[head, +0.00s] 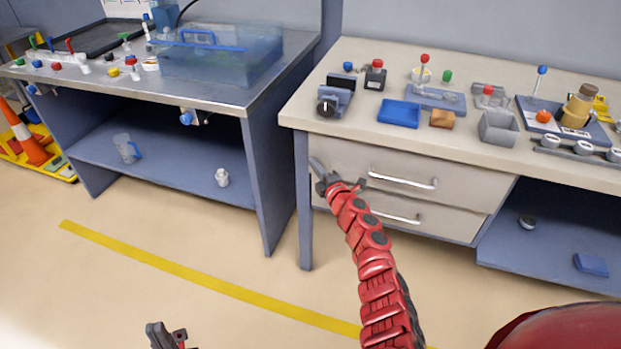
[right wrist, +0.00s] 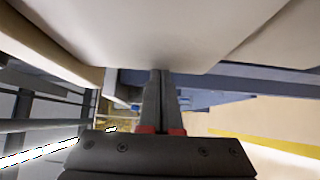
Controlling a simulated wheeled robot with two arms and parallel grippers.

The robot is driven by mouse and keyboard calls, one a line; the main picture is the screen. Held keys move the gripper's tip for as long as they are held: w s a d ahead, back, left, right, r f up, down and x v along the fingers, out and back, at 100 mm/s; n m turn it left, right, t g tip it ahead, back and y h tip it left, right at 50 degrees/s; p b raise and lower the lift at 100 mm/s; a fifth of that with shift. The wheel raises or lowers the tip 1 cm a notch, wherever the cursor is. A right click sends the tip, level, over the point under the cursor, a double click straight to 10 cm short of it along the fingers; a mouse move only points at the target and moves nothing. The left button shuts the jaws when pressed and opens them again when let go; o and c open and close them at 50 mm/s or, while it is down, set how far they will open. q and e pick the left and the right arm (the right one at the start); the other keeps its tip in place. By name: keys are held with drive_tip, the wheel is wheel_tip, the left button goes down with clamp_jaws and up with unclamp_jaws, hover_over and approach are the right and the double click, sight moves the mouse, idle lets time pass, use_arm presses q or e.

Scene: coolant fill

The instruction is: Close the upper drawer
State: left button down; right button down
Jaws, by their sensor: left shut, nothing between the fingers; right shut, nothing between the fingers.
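The upper drawer (head: 455,172) has a pale front with a silver bar handle (head: 403,181), in the right-hand workbench. From the head view I cannot tell whether its front is flush with the bench. My right gripper (head: 317,168) is shut and empty at the left end of the drawer front. In the right wrist view its closed fingers (right wrist: 161,78) point at the lower edge of a large pale panel (right wrist: 150,30), very close; I cannot tell whether they touch. My left gripper (head: 166,336) is shut and empty over the floor at the bottom edge, partly cut off.
The lower drawer (head: 455,222) sits below, partly hidden by my red right arm. A blue bench leg (head: 303,215) stands just left of the drawers. The floor in front is clear.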

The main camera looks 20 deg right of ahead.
sight(319, 159)
drive_tip(key=shift+w+d+b, duration=0.25)
drive_tip(key=shift+w+d, duration=0.2)
drive_tip(key=shift+w, duration=0.15)
drive_tip(key=shift+w+d+b, duration=0.25)
drive_tip(key=shift+w+d, duration=0.15)
drive_tip(key=shift+w, duration=0.2)
drive_tip(key=shift+d+r, duration=0.1)
drive_tip(key=shift+r, duration=0.2)
